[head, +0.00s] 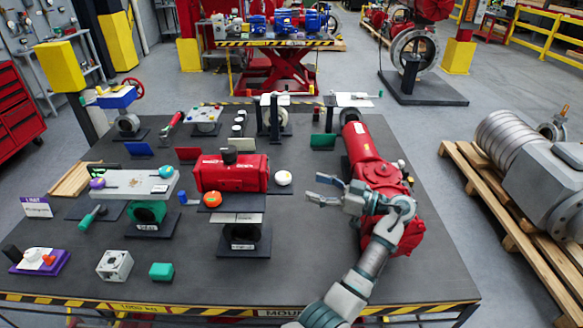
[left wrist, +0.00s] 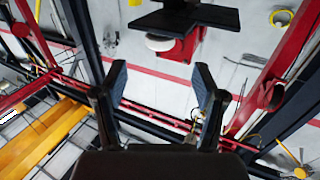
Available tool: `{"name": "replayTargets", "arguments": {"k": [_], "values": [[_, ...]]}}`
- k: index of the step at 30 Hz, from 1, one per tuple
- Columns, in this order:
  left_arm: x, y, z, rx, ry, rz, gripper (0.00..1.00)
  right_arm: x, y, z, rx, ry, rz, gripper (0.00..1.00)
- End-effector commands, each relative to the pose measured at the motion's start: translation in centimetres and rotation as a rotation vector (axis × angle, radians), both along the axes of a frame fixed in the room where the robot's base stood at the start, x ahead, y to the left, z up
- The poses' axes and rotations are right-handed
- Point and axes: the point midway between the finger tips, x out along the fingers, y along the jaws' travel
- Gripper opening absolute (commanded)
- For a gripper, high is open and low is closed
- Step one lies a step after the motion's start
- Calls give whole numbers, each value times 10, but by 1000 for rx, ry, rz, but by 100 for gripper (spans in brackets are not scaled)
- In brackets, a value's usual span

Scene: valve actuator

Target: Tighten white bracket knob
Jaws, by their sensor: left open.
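A white round knob (head: 283,178) sits at the right end of the red actuator (head: 222,175), which stands on a black stand at the table's middle. My left gripper (head: 314,188) is open and empty, its fingers pointing left towards the knob with a gap between. In the left wrist view, my gripper's two dark fingers (left wrist: 160,80) are spread with nothing between them. Beyond them a white disc (left wrist: 158,43) shows by a red part under a black plate (left wrist: 185,18); I cannot tell if it is the same knob. My right gripper is not in view.
A large red actuator (head: 370,155) stands close behind and right of my left gripper. A grey box (head: 115,265) and green box (head: 161,271) lie in front.

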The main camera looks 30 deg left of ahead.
Motion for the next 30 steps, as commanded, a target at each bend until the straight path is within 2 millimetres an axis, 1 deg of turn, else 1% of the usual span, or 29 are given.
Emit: {"name": "replayTargets", "arguments": {"k": [2, 5, 12, 15, 20, 27, 29, 30], "values": [[0, 4, -1, -2, 1, 1, 71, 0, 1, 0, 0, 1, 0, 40], [0, 14, -1, -4, 0, 2, 71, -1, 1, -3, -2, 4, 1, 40], [-5, 55, -2, -4, 0, 2, 71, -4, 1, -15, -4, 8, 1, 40], [-6, 68, -2, -4, 1, 1, 71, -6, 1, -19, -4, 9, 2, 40], [-8, 78, -2, -3, 3, 1, 71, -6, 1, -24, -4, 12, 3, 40], [-8, 79, -3, -3, 3, 0, 71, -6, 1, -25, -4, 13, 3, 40], [-8, 79, -3, -3, 3, 0, 56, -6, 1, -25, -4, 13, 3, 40], [-8, 79, -3, -3, 3, 0, 46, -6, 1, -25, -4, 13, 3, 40]]}}
